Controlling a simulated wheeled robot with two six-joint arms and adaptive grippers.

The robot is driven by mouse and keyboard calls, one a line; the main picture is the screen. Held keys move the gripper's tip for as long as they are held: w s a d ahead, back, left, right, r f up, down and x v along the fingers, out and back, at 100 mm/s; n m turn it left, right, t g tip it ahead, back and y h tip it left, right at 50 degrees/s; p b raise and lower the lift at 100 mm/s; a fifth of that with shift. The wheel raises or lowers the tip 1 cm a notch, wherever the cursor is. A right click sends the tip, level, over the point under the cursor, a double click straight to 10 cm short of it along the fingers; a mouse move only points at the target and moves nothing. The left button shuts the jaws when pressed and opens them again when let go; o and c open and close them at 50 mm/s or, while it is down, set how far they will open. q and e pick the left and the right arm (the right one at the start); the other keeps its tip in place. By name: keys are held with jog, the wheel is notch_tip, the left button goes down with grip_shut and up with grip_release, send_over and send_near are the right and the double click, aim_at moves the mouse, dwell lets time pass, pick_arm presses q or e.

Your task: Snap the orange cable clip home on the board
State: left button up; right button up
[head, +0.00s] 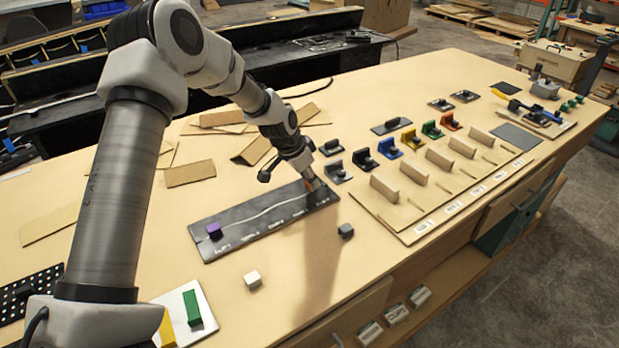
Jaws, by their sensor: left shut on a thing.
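The dark board (228,245) lies on the wooden table with a pale cable running along it. A purple clip (214,231) sits at its left end. My left gripper (310,180) points down over the right end of the board. It is shut on the orange cable clip (313,184), of which only a small orange part shows between the fingers. The clip is at or just above the board; I cannot tell whether it is seated. My right gripper is not in view.
A grey block (345,230) and a white block (252,280) lie in front of the board. Cardboard pieces (190,174) lie behind it. Coloured holders (388,148) and a panel with upright dividers (385,188) stand to the right. Bare table lies in front.

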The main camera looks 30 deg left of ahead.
pick_arm(q)
jog(key=shift+f+b, duration=0.6)
jog(key=shift+f, duration=0.2)
dwell(0.4)
dwell(0.5)
jog(key=o, duration=0.8)
jog(key=shift+o, duration=0.2)
jog(key=v, duration=1.2)
